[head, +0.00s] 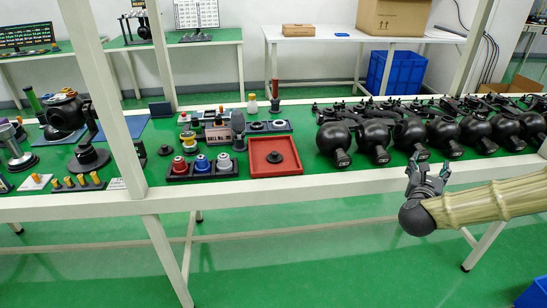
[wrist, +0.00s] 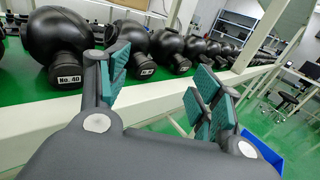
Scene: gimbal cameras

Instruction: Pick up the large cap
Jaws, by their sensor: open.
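A black round cap-like part with a raised knob (head: 275,157) lies in a red tray (head: 286,170) near the front edge of the bench. My gripper (head: 427,170) is in front of the bench's right half, well to the right of both parts. Its fingers with teal pads are spread and empty in the wrist view (wrist: 160,88). Neither cap-like part shows in the wrist view.
A row of black round gimbal cameras (head: 406,134) stands on the bench behind my gripper; some show in the wrist view (wrist: 130,38). A black holder (head: 202,168) with coloured bottles stands left of the red tray. A white post (head: 112,95) rises at left.

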